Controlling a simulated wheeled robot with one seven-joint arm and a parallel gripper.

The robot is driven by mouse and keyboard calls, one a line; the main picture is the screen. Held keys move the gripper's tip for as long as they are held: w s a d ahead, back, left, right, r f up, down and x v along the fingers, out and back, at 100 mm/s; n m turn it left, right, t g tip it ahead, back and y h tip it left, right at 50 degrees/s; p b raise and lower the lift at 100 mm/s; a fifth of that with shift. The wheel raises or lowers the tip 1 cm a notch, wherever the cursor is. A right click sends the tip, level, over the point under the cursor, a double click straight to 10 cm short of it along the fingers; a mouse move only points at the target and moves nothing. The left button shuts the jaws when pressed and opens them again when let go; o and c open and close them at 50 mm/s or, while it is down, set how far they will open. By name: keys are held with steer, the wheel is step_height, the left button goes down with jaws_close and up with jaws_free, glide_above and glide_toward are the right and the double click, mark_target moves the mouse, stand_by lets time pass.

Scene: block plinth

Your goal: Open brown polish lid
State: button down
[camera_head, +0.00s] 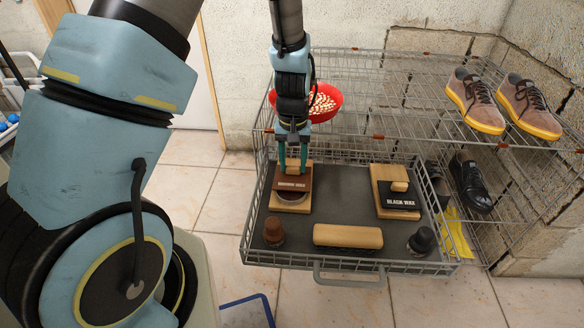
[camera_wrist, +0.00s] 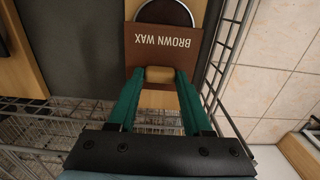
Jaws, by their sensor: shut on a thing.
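The brown polish lid (camera_head: 293,183) is a flat brown plate marked BROWN WAX, at the left of the wire drawer. It also shows in the wrist view (camera_wrist: 168,42). My gripper (camera_head: 293,169) points down, with its green fingers shut on the lid's small wooden knob (camera_wrist: 158,73). The lid is offset from the round polish tin (camera_head: 291,197), whose dark opening and pale rim show partly beside it. The tin sits in a wooden block (camera_head: 280,207). I cannot tell whether the lid is raised or rests on the block.
The wire drawer (camera_head: 300,262) also holds a black wax block with its lid (camera_head: 400,201), a wooden brush (camera_head: 347,237), a brown dauber (camera_head: 273,232) and a black dauber (camera_head: 421,241). A red bowl (camera_head: 332,112) is behind my gripper. Shoes (camera_head: 476,103) stand on the rack at right.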

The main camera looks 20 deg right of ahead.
mark_target(293, 167)
steer(key=shift+w, duration=0.1)
steer(key=shift+c, duration=1.6)
jaws_free()
steer(key=shift+r, duration=0.1)
step_height(293, 167, up, 11)
steer(key=shift+f+p, duration=0.2)
steer(key=shift+p, duration=0.2)
